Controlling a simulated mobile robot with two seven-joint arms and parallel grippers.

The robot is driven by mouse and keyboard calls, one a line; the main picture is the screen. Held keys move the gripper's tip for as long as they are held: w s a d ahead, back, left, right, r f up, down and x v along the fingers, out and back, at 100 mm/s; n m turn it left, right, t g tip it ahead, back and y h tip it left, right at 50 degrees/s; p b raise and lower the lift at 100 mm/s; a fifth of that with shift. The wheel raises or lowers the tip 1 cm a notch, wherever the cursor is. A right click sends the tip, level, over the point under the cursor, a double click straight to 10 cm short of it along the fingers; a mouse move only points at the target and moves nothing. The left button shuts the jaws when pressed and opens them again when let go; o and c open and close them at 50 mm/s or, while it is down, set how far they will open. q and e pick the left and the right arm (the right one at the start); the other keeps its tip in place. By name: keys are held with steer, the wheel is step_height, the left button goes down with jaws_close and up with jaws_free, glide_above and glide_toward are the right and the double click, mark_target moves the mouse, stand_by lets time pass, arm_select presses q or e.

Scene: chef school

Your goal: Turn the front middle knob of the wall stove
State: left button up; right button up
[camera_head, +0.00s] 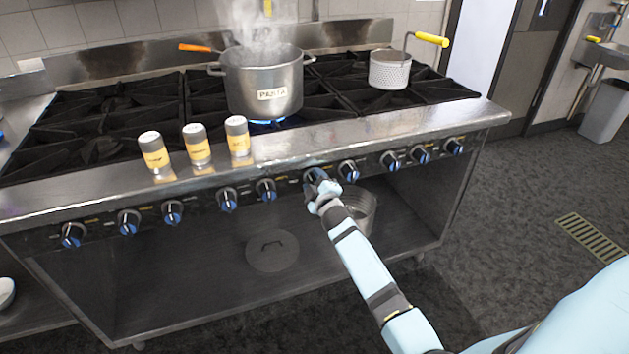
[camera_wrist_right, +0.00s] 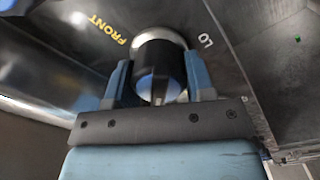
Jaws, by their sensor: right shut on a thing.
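The wall stove (camera_head: 400,125) has a row of black and blue knobs along its front panel. My right gripper (camera_head: 317,180) is at a knob near the middle of this row. In the right wrist view a black knob with a silver base ring (camera_wrist_right: 158,62) sits between the two blue fingers of my right gripper (camera_wrist_right: 158,85). The gripper is shut on that knob. The panel beside it reads "FRONT" and "LO". In the head view my gripper hides most of this knob. My left gripper is not in view.
A steaming pot marked "PASTA" (camera_head: 264,80) stands over a blue flame. A perforated pot (camera_head: 389,72) with a yellow handle stands at right. Shakers (camera_head: 197,145) line the front ledge. A lid (camera_head: 272,250) lies on the lower shelf. Open floor (camera_head: 500,220) lies to the right.

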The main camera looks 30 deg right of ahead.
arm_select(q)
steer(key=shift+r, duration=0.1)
arm_select(e)
steer(key=shift+m, duration=0.4)
steer(key=o, duration=0.9)
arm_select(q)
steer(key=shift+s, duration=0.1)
arm_select(e)
steer(key=shift+s, duration=0.15)
